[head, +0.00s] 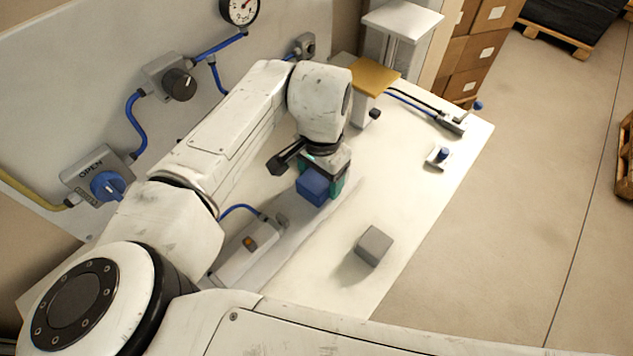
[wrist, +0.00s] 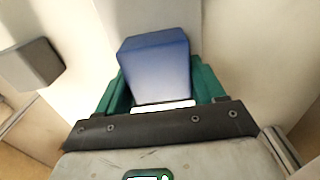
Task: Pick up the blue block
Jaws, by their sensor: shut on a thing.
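The blue block (head: 313,187) is between the green fingers of my gripper (head: 322,187), over the white table (head: 330,285) in the head view. In the wrist view the blue block (wrist: 157,66) fills the gap between the two green fingers of my gripper (wrist: 155,88), and they are shut on it. A shadow lies on the table around the block and gripper. I cannot tell whether the block's underside touches the table.
A grey block (head: 374,246) sits on the table to the lower right. A white device with an orange button (head: 247,243) lies to the lower left. A yellow-topped stand (head: 372,77) is behind my gripper. The wall panel carries a blue OPEN knob (head: 107,186).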

